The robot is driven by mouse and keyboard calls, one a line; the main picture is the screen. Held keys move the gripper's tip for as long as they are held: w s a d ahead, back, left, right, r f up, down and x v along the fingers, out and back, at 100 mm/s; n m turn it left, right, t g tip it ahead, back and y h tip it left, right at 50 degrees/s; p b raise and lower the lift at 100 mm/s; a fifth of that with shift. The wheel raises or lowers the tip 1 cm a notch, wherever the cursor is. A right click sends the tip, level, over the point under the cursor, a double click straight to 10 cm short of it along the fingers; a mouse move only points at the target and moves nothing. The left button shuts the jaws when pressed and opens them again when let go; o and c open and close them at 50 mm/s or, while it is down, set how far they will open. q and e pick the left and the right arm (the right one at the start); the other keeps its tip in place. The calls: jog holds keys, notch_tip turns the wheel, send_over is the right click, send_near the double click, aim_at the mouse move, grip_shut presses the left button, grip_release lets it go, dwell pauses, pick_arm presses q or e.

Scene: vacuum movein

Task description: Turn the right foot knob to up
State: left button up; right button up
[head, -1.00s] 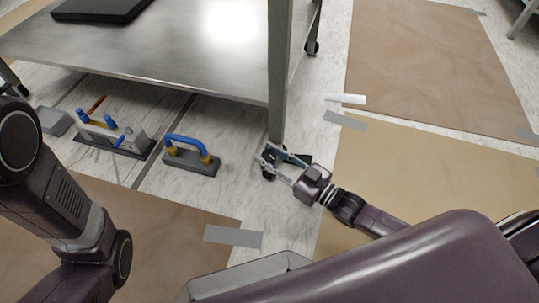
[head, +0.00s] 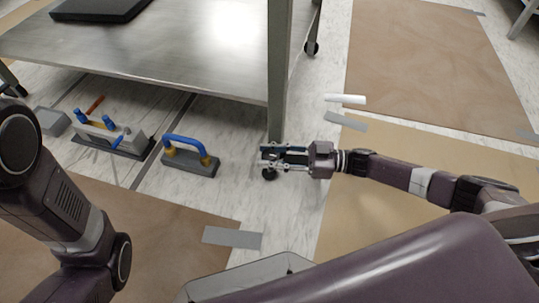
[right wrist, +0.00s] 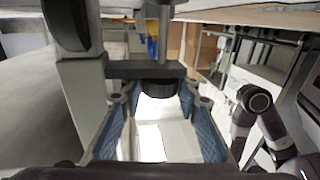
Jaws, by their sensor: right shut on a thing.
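The right foot knob (right wrist: 160,88) is a dark round knob under a flat dark bracket, on a bright metal post, in the right wrist view. In the head view, a dark round part of the foot (head: 269,174) shows by the base of the table leg (head: 278,85), partly hidden by my gripper. My right gripper (head: 270,158) reaches in from the right, level with the foot. In the right wrist view its blue-padded fingers (right wrist: 160,98) lie on both sides of the knob, shut on it. My left arm shows in the head view, but its gripper does not.
The metal table (head: 150,60) overhangs the floor at left. Beneath it stand a blue-handled tool (head: 190,160) and a grey device with blue knobs (head: 110,135). Brown sheets (head: 430,75) cover floor at right, with tape strips near the leg.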

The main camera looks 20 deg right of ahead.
dwell(0.4)
jog(key=o, duration=1.2)
